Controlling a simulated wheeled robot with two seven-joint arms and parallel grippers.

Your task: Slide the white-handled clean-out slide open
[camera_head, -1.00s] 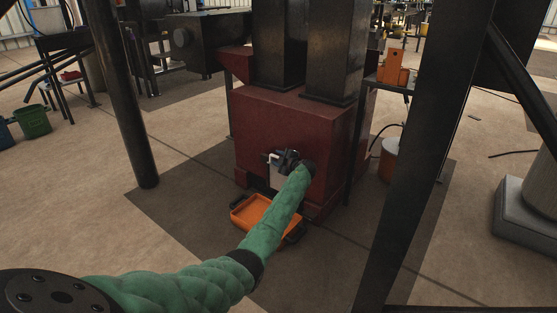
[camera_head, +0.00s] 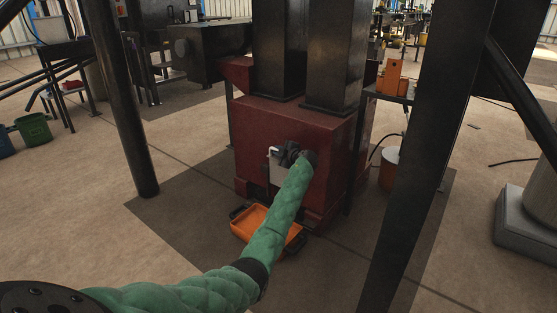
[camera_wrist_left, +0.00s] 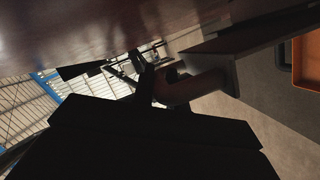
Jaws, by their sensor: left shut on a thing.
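The clean-out slide (camera_head: 276,172) is a pale plate on the front of the dark red press base (camera_head: 250,125). A bit of its white handle (camera_head: 272,151) shows beside my left gripper (camera_head: 286,157). My left gripper is shut on the handle, and its dark jaws and wrist hide most of it. A dark gap shows low on the base, just left of and below the plate. In the left wrist view the jaws are dark silhouettes, and their hold on the handle is hard to make out. My right gripper is not in view.
An orange tray (camera_head: 262,223) lies on the floor in front of the base, under my left arm. Dark posts stand at the left (camera_head: 122,110) and right (camera_head: 425,150). An orange bucket (camera_head: 389,168) stands right of the base. The floor at the left is open.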

